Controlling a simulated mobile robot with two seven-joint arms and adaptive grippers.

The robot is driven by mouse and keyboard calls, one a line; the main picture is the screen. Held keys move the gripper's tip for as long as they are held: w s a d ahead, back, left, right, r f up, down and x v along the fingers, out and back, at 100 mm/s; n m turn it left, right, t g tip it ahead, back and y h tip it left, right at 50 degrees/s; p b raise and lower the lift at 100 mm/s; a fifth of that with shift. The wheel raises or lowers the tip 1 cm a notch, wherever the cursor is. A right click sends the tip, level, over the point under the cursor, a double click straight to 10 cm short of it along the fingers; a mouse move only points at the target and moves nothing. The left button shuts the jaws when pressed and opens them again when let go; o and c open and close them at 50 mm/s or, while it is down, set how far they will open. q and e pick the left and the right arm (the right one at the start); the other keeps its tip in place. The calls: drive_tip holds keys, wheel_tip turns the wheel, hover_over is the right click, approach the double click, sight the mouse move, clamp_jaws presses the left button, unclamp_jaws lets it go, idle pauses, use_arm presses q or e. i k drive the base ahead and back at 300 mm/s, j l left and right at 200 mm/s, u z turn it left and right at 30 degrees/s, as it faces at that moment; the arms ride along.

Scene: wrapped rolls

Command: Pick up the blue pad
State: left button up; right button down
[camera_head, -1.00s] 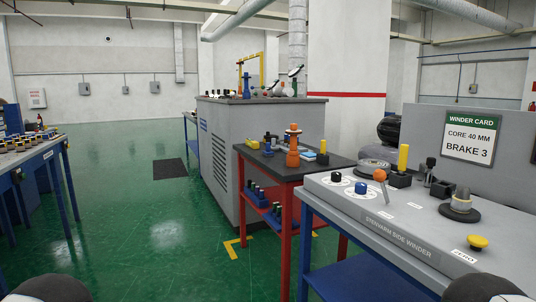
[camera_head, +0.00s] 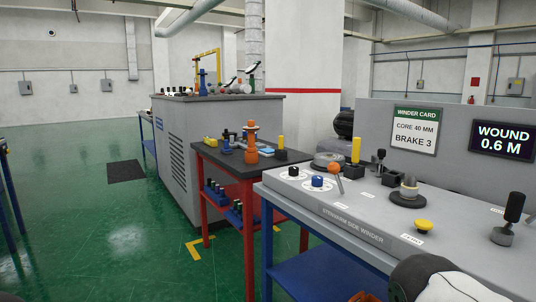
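A small light-blue flat piece, which may be the blue pad (camera_head: 266,152), lies on the dark top of the red-legged cart (camera_head: 222,158). It is partly hidden behind an orange stacked piece (camera_head: 251,148) and is too small to make out well. Neither gripper shows in the head view. Only a dark and white part of my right arm shows at the bottom right, well in front of the cart.
The grey winder bench (camera_head: 345,215) with knobs and levers fills the right foreground. A grey cabinet (camera_head: 215,120) stands behind the cart. Green floor (camera_head: 100,230) is open at left.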

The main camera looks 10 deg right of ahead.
sight(226, 150)
drive_tip(key=i+j+u, duration=0.25)
drive_tip(key=i, duration=0.15)
drive_tip(key=i+j+u, duration=0.2)
drive_tip(key=i, duration=0.15)
drive_tip(key=i+j, duration=0.15)
drive_tip(key=i, duration=0.45)
drive_tip(key=i+j, duration=0.15)
drive_tip(key=i, duration=0.4)
drive_tip(key=i+j, duration=0.1)
drive_tip(key=i, duration=0.5)
drive_tip(key=i+j, duration=0.15)
drive_tip(key=i, duration=0.4)
drive_tip(key=i+j+z, duration=0.1)
drive_tip(key=i+z, duration=0.3)
drive_tip(key=i+j+z, duration=0.2)
drive_tip(key=z, duration=0.25)
drive_tip(key=i+j+z, duration=0.2)
drive_tip(key=z, duration=0.2)
drive_tip(key=i+j+z, duration=0.2)
drive_tip(key=j+z, duration=0.2)
